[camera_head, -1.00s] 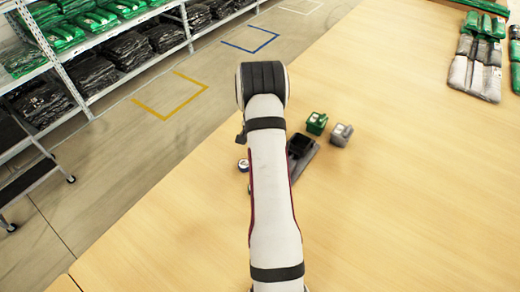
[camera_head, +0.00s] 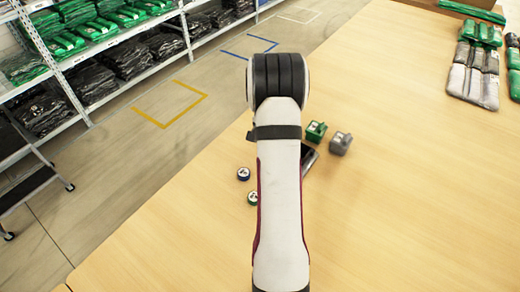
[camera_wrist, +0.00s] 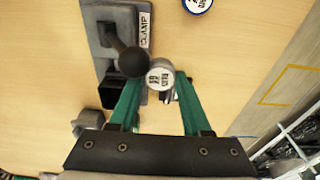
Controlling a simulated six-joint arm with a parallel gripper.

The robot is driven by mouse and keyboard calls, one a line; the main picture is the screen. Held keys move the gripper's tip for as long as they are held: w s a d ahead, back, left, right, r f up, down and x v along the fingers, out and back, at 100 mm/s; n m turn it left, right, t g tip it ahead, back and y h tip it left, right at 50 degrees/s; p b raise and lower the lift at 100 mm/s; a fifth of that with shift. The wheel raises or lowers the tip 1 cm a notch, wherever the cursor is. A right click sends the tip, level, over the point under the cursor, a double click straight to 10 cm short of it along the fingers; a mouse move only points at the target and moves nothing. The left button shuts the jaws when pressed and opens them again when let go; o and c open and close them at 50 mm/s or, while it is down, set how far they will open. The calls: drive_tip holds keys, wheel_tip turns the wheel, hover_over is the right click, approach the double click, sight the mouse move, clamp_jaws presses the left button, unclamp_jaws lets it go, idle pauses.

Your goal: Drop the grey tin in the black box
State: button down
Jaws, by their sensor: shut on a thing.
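In the wrist view my gripper (camera_wrist: 157,84) has its green fingers on either side of a small round grey tin (camera_wrist: 160,77) with a white label, shut on it. The tin is held above the table, beside a dark grey clamp fixture. The black box (camera_wrist: 107,93) is open-topped and shows just left of my left finger, partly covered by it.
The clamp fixture (camera_wrist: 98,38) has a raised round-ended lever near the tin.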

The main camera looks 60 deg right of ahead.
drive_tip(key=s+d+r, duration=0.1)
drive_tip(key=s+r, duration=0.3)
drive_tip(key=s, duration=0.3)
drive_tip(key=shift+d+f, duration=0.55)
drive_tip(key=shift+d, duration=0.4)
drive_tip(key=shift+d+f, duration=0.6)
drive_tip(key=shift+d, duration=0.35)
drive_tip(key=shift+d+f, duration=0.55)
drive_tip(key=shift+d, duration=0.4)
drive_tip(key=shift+c, duration=1.4)
unclamp_jaws()
wheel_tip(320, 180, up, 16)
drive_tip(key=a, duration=0.2)
drive_tip(key=shift+f, duration=0.15)
